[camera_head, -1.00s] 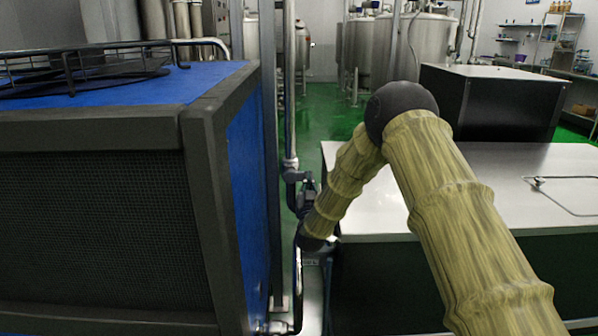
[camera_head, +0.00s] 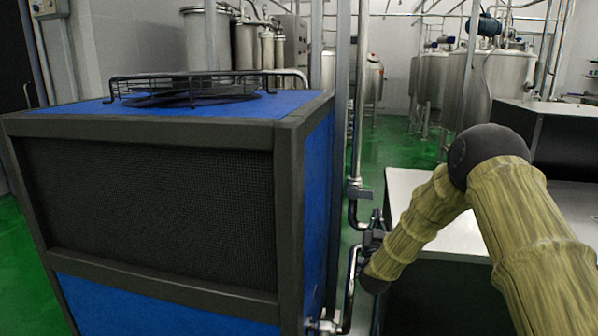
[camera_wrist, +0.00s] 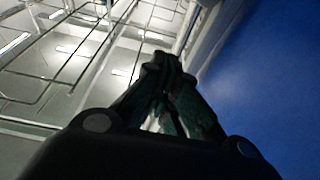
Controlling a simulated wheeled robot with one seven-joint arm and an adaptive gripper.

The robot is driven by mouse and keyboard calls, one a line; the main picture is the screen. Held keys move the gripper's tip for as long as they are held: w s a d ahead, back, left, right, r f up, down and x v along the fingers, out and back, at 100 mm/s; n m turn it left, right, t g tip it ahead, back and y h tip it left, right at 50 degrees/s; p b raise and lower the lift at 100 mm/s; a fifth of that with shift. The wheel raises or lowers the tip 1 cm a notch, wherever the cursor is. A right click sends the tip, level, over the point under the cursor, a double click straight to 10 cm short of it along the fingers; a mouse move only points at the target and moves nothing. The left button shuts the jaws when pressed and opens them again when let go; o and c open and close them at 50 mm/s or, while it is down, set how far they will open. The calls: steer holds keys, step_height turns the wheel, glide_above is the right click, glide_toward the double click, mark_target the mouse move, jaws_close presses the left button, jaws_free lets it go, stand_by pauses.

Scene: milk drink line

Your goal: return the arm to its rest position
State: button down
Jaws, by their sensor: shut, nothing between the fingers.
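My arm (camera_head: 528,225) shows at the right of the head view, bent at a dark elbow joint, with its forearm slanting down to the left. In the wrist view my gripper (camera_wrist: 166,62) points away from the camera with its dark fingers together. It is shut and holds nothing.
The large blue machine (camera_head: 150,210) with a black frame stands at left, close to my forearm. Its blue side (camera_wrist: 265,80) is right of my gripper. A vertical pipe (camera_head: 357,120) stands between machine and light-topped table (camera_head: 405,186). Steel tanks (camera_head: 495,85) are behind.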

steer(key=s+a+f+n+g+y, duration=0.1)
steer(key=s+f+g, duration=0.1)
steer(key=s+f, duration=0.35)
steer(key=s+a+f+g+y, duration=0.1)
steer(key=s+f+g, duration=0.15)
steer(key=f, duration=0.65)
steer(key=s+f+n+g+y, duration=0.1)
steer(key=s+f, duration=0.3)
steer(key=f, duration=0.4)
steer(key=s+a+f+g+y, duration=0.1)
steer(key=s+f+g, duration=0.3)
steer(key=s+f, duration=0.6)
steer(key=s+a+f+g+y, duration=0.1)
steer(key=s+f+g, duration=0.35)
steer(key=s, duration=0.95)
steer(key=s+d+f+g, duration=0.15)
steer(key=s+g, duration=0.25)
steer(key=s, duration=1.2)
steer(key=s+f+g, duration=0.3)
steer(key=s, duration=1.3)
step_height(320, 180, up, 18)
steer(key=w+p, duration=0.1)
steer(key=p, duration=1.7)
steer(key=shift+n+p, duration=0.3)
steer(key=shift+a, duration=0.1)
